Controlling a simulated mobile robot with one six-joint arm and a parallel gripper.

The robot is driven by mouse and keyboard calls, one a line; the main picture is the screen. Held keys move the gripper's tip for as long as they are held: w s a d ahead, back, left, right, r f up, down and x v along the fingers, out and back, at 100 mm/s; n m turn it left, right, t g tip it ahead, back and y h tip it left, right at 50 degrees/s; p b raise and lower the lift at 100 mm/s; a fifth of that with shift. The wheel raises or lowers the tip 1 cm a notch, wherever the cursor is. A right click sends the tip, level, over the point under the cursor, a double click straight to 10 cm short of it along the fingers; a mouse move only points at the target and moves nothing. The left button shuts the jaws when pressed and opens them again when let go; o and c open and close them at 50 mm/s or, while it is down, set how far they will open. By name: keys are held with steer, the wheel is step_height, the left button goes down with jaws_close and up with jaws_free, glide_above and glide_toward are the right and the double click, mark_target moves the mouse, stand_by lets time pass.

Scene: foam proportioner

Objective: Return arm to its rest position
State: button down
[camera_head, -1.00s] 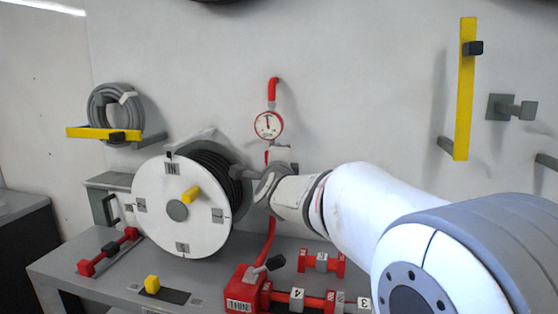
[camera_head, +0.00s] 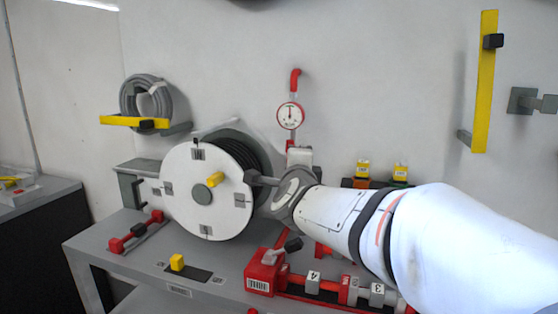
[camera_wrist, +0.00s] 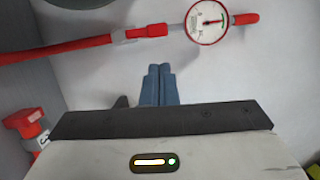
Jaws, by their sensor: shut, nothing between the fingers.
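My gripper shows in the wrist view (camera_wrist: 158,72) with its two blue-grey fingers together and nothing between them. In the head view my white arm reaches in from the right, and its end is close to the right side of the hose reel (camera_head: 203,192). The fingers themselves are hard to make out there. The reel has a white disc face and a yellow handle (camera_head: 216,179). The pressure gauge (camera_head: 290,115) on a red pipe is on the wall above my wrist. It also shows at the top of the wrist view (camera_wrist: 207,21).
A red valve block (camera_head: 263,273) with a dark lever stands at the bench front, partly beside my arm. A yellow knob (camera_head: 177,262) is on the bench (camera_head: 120,247). A coiled grey hose (camera_head: 147,102) hangs on a yellow bracket (camera_head: 133,121). A yellow wall bar (camera_head: 484,85) is at right.

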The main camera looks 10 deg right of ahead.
steer(key=s+a+f+n+g+y+p, duration=0.3)
steer(key=s+f+n+g+y+p, duration=0.3)
steer(key=s+n+p, duration=0.45)
steer(key=s+d+f+n+g+h+p, duration=0.1)
steer(key=s+f+n+g, duration=0.1)
steer(key=s, duration=0.4)
steer(key=s+d+f+n+g+h+p, duration=0.1)
steer(key=s+d+f+n+g, duration=0.1)
steer(key=s+n+g, duration=0.2)
steer(key=s+d+f+n+g+p, duration=0.1)
steer(key=s+d+f+n+g, duration=0.1)
steer(key=s, duration=0.6)
steer(key=shift+d+n+g+h, duration=0.15)
steer(key=shift+n+g+h, duration=0.35)
steer(key=shift+n, duration=0.65)
